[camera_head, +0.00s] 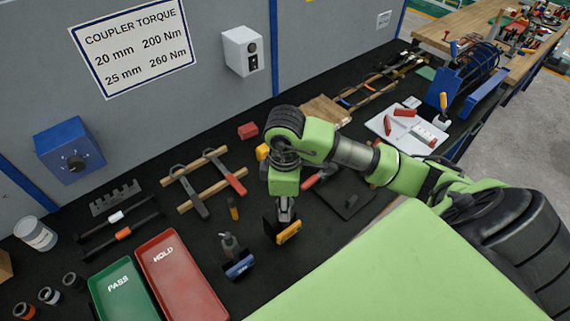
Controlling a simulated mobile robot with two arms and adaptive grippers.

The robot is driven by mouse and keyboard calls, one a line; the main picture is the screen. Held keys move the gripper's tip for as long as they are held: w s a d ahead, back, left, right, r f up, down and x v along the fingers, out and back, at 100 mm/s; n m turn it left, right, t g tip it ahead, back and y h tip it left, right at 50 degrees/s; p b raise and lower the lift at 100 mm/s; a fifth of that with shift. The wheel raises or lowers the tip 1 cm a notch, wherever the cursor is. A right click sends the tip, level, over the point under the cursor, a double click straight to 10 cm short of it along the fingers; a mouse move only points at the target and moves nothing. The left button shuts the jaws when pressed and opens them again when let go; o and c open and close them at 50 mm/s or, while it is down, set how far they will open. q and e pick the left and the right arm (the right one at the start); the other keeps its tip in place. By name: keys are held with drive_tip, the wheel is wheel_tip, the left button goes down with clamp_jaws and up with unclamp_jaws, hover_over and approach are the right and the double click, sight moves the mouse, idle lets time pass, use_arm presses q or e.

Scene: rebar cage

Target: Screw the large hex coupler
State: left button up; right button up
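I cannot tell for sure which item is the large hex coupler. Several short dark ring-shaped pieces stand at the bottom left, among them an orange-marked one (24,311), a pale-topped one (49,295) and a dark one (73,281). A grey cylindrical part (228,243) stands upright at a blue block (239,267) on the black bench. My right gripper (284,226) points down at a black and yellow block (290,233), right of the blue one. Its fingertips merge with the dark block, so their opening is unclear. My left gripper is not in view.
A green PASS tray (122,286) and a red HOLD tray (178,275) lie at the front left. Two rods with white and orange collars (122,234) lie behind them. Wrenches (187,192) rest on wooden strips.

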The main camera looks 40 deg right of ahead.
drive_tip(key=shift+w, duration=0.1)
idle(0.3)
drive_tip(key=o, duration=1.1)
